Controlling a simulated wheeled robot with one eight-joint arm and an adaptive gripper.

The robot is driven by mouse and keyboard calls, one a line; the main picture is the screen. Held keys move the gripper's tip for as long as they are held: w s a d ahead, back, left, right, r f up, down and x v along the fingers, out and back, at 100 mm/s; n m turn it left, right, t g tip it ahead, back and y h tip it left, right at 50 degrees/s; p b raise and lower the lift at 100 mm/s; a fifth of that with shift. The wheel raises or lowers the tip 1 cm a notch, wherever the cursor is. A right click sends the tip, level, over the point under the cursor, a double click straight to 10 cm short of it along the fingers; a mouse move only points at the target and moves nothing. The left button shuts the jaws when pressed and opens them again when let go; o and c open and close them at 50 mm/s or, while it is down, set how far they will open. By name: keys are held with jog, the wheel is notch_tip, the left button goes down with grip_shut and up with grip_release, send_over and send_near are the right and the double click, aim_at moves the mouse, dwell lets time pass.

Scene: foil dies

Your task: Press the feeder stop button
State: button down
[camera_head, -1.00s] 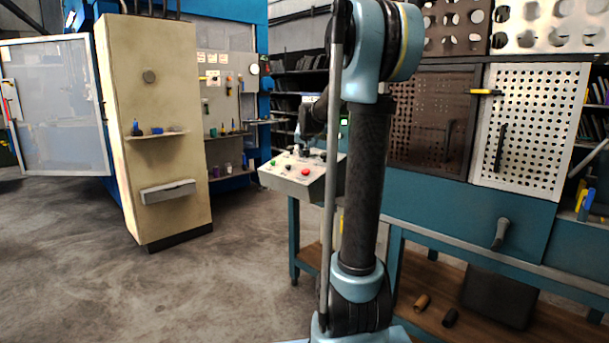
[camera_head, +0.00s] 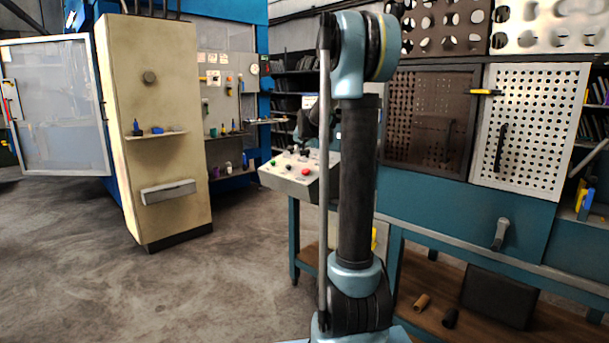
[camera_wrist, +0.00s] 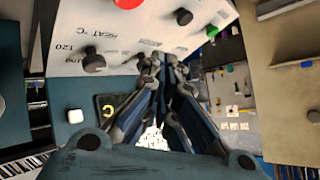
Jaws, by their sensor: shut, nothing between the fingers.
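A grey-white sloped control box (camera_head: 288,181) stands at the end of the teal bench. A red button (camera_head: 306,171) is on its face, with a green button (camera_head: 273,162) to the left and dark knobs between. In the wrist view the red button (camera_wrist: 128,3) is cut by the top edge, and the green button (camera_wrist: 212,31) is at right. No label naming the feeder stop is readable. My gripper (camera_wrist: 171,62) is shut and empty, its tips at the panel's edge near a black knob (camera_wrist: 183,16); contact cannot be told.
The teal bench (camera_head: 460,225) with perforated panels (camera_head: 530,125) stands right of my arm. A beige cabinet (camera_head: 160,110) stands at left, with open floor (camera_head: 235,270) between. A white square button (camera_wrist: 75,116) shows on a teal surface in the wrist view.

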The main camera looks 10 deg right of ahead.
aim_at(305, 171)
jog(key=shift+w+d+f, duration=0.2)
jog(key=shift+d+f, duration=0.1)
jog(key=shift+f, duration=0.8)
jog(key=shift+w+d+f, duration=0.2)
jog(key=shift+d+f, duration=0.1)
jog(key=shift+f, duration=0.85)
jog(key=shift+w+d+f, duration=0.2)
jog(key=shift+d+f, duration=0.1)
jog(key=shift+f, duration=0.8)
jog(key=shift+w+d+f, duration=0.1)
jog(key=shift+f, duration=0.35)
jog(key=shift+w+d+f, duration=0.1)
jog(key=shift+f, duration=0.3)
jog(key=shift+r, duration=0.15)
jog(key=shift+s+a+r, duration=0.15)
jog(key=shift+a+r, duration=0.1)
jog(key=shift+r, duration=0.55)
jog(key=shift+r, duration=0.1)
jog(key=shift+s+a+r, duration=0.15)
jog(key=shift+a+r, duration=0.05)
jog(key=shift+r, duration=0.55)
jog(key=shift+s+a+r, duration=0.15)
jog(key=shift+a+r, duration=0.05)
jog(key=shift+r, duration=0.55)
jog(key=shift+s+a+r, duration=0.15)
jog(key=shift+a+r, duration=0.05)
jog(key=shift+r, duration=0.55)
jog(key=shift+s, duration=0.1)
